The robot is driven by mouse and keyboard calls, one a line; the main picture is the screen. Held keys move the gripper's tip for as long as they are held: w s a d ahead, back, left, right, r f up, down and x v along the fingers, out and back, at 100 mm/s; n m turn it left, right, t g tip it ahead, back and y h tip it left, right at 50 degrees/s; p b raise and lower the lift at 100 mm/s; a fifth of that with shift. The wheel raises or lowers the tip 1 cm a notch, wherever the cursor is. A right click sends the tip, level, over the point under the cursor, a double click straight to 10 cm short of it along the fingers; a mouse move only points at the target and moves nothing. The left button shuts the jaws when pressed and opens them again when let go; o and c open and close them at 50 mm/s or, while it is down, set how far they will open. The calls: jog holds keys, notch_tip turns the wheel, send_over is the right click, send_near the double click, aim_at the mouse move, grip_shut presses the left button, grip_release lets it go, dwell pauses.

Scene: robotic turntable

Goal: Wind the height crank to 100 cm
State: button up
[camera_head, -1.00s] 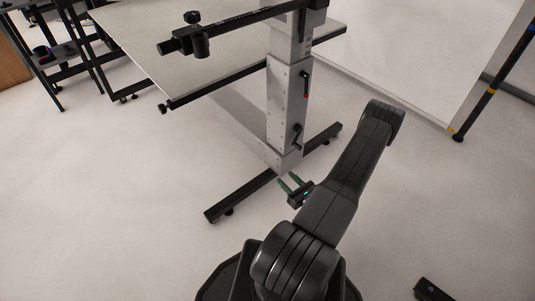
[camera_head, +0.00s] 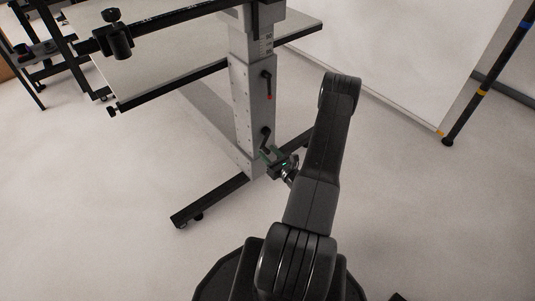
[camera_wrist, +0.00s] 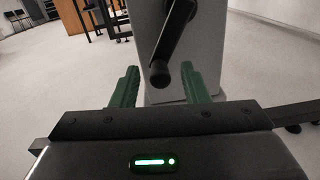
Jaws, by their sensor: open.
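The height crank (camera_head: 265,141) is a small black handle low on the side of the grey column (camera_head: 241,115). In the wrist view the crank (camera_wrist: 173,38) hangs down in front of the column (camera_wrist: 205,50), its round knob at the bottom. My gripper (camera_head: 264,156) is close to the crank in the head view. In the wrist view its green fingers (camera_wrist: 157,84) are apart, one on each side of the knob and lower in the picture. The fingers look empty. A scale (camera_head: 266,45) shows on the upper column, too small to read.
A red-tipped black lever (camera_head: 268,86) sits above the crank. A black foot bar (camera_head: 208,201) runs along the floor under the column. A black arm with a clamp (camera_head: 116,38) and a pale board (camera_head: 160,75) are at upper left. A white panel (camera_head: 410,50) stands right.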

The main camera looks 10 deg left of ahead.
jog(key=shift+w+a, duration=0.4)
jog(key=shift+a, duration=0.05)
grip_shut()
